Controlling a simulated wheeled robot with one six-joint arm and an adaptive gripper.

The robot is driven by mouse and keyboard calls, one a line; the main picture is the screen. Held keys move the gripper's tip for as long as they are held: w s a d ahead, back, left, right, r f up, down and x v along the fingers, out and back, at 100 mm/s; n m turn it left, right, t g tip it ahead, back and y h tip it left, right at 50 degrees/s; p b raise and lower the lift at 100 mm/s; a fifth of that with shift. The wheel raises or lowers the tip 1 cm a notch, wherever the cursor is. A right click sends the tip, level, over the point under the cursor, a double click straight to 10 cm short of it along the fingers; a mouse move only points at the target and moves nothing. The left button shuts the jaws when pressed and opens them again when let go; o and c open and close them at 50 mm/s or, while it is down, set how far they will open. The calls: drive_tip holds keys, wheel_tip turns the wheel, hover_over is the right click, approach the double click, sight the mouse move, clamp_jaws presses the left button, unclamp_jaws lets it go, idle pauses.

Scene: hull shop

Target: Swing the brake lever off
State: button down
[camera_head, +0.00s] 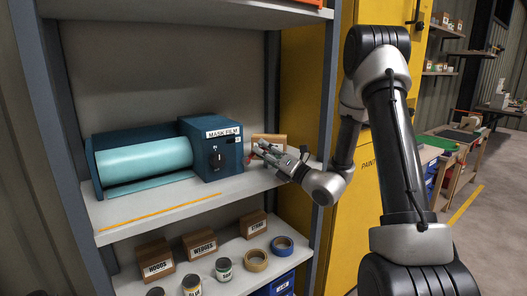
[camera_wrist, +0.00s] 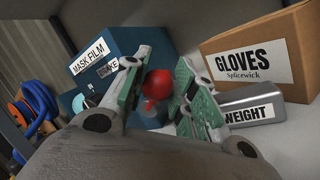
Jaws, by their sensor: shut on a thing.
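The blue mask film dispenser (camera_head: 211,133) stands on the shelf with a roll of pale teal film (camera_head: 145,158) at its left. The wrist view shows its labelled blue housing (camera_wrist: 122,42) and a partly covered brake label. The brake lever's red knob (camera_wrist: 157,84) shows between my two green-padded fingers. My gripper (camera_head: 262,152) is at the right side of the housing; in the wrist view my gripper (camera_wrist: 158,82) is closed around the red knob. The lever's arm and pivot are mostly hidden by the fingers.
A cardboard gloves box (camera_wrist: 260,52) and a grey weight block (camera_wrist: 248,107) stand close beside my fingers. The shelf board (camera_head: 160,205) has free room in front of the dispenser. Boxes, cans and tape rolls (camera_head: 282,246) are on the shelf below. A yellow cabinet (camera_head: 372,215) stands at right.

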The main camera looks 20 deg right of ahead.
idle(0.4)
drive_tip(key=c, duration=1.2)
unclamp_jaws()
drive_tip(key=shift+d, duration=0.1)
drive_tip(key=v, duration=1.2)
drive_tip(key=shift+c, duration=0.4)
